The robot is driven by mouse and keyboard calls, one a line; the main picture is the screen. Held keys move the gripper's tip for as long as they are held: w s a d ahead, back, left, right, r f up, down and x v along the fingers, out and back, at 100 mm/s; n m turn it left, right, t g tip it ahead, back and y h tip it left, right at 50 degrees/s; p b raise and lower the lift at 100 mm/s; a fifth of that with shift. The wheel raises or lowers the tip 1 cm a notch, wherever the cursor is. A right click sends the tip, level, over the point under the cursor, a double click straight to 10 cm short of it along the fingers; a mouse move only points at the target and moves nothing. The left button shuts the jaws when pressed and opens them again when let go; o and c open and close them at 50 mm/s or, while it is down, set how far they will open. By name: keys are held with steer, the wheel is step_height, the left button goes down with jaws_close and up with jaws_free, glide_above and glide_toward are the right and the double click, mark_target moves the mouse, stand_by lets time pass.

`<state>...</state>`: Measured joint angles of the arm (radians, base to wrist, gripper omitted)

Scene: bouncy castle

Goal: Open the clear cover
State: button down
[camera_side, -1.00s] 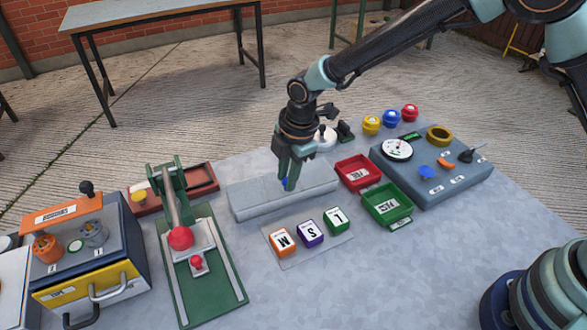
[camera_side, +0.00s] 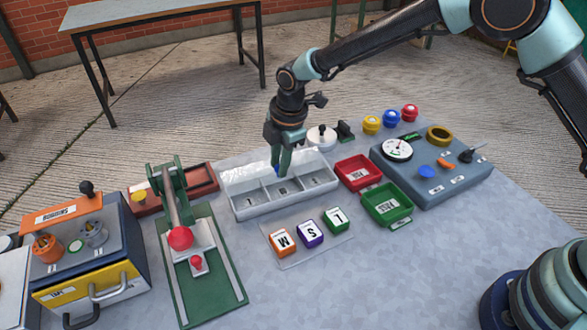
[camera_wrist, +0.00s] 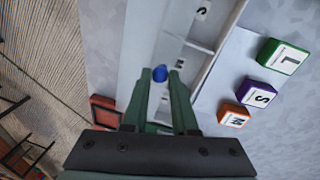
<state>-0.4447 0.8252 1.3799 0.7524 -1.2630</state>
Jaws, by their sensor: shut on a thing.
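The grey box (camera_side: 243,208) stands in the middle of the table, with three compartments showing from above. The clear cover (camera_side: 244,173) is raised and tilted at the box's back side. Its see-through sheet shows mostly by glare, so its exact angle is hard to tell. My gripper (camera_side: 280,168) is shut on the cover's blue knob, above the back part of the box. In the wrist view the blue knob (camera_wrist: 160,74) sits between the fingertips of my gripper (camera_wrist: 161,82). The fingers hide part of the cover and the compartments behind them.
Orange, purple and green lettered blocks (camera_side: 311,233) lie in front of the box. Red (camera_side: 358,172) and green (camera_side: 388,205) trays stand close on its right. A green lever press (camera_side: 200,265) stands on its left, with a red tray (camera_side: 203,178) behind.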

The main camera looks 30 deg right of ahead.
steer(key=shift+w+d, duration=0.1)
steer(key=shift+w, duration=1.35)
steer(key=c, duration=0.7)
jaws_free()
steer(key=shift+r, duration=0.1)
step_height(320, 180, up, 12)
steer(key=s, duration=0.2)
steer(key=shift+d, duration=0.45)
